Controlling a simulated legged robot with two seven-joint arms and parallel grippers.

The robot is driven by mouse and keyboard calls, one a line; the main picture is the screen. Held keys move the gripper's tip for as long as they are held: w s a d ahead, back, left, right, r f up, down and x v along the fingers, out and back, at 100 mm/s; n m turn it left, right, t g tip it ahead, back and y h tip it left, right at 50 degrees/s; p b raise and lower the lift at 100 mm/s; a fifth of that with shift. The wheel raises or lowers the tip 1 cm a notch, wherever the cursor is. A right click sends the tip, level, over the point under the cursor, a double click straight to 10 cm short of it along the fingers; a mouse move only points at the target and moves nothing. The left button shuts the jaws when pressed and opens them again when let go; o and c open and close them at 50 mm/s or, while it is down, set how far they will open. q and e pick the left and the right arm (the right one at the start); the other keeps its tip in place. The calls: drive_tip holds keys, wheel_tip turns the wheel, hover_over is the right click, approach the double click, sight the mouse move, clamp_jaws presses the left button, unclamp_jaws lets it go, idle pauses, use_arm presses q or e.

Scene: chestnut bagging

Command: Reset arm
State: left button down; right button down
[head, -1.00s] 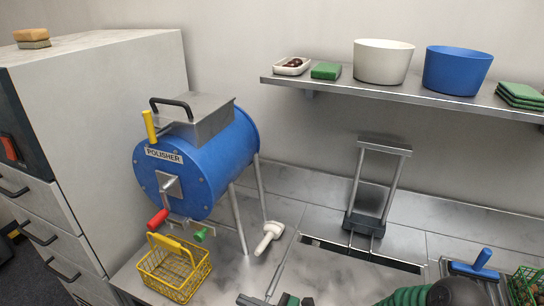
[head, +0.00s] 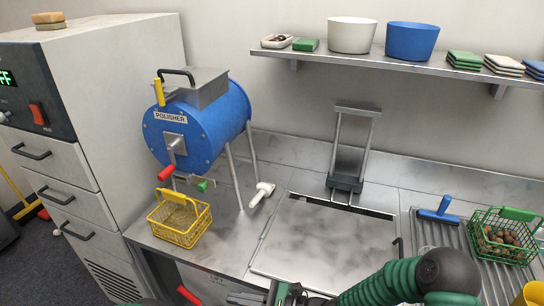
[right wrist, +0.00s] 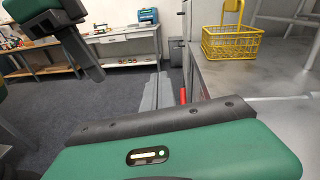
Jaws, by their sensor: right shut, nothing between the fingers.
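My right arm comes in from the lower right of the head view. Its gripper (head: 250,298) is at the bottom edge, in front of the counter, shut and empty, partly cut off by the frame. In the right wrist view a green and dark casing of mine fills the bottom. A green and black part, apparently of my left arm, hangs at the upper left there; its jaws cannot be made out. The yellow wire basket (head: 180,222) stands empty on the counter below the blue polisher (head: 205,128). It also shows in the right wrist view (right wrist: 231,44), apart from my gripper.
A flat steel plate (head: 325,247) lies mid-counter, with a white-handled tool (head: 262,193) to its left. A green wire basket (head: 505,236) of chestnuts stands at the right near a blue-handled tool (head: 438,211). A wall shelf (head: 400,67) holds bowls. Open floor (right wrist: 125,90) lies left of the counter.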

drive_tip(key=s+d+f+n+g+h, duration=0.4)
drive_tip(key=s+d+n+g+h, duration=0.2)
drive_tip(key=s+d+n+h, duration=0.45)
use_arm(q)
drive_tip(key=shift+w+a+r+p, duration=0.15)
drive_tip(key=shift+w+r+p, duration=0.1)
drive_tip(key=shift+r+p, duration=0.25)
use_arm(e)
drive_tip(key=d+r+n+t+h, duration=0.2)
drive_tip(key=d+n+h, duration=0.1)
drive_tip(key=d, duration=0.5)
drive_tip(key=d+r+n+t+h, duration=0.2)
drive_tip(key=d+n, duration=0.3)
drive_tip(key=d, duration=0.4)
drive_tip(key=shift+d+r+n+t+h, duration=0.35)
drive_tip(key=shift+r+t+h, duration=0.1)
drive_tip(key=shift+r, duration=0.3)
use_arm(q)
drive_tip(key=shift+w+f, duration=0.15)
use_arm(e)
drive_tip(key=shift+w+f, duration=0.1)
drive_tip(key=shift+w, duration=0.05)
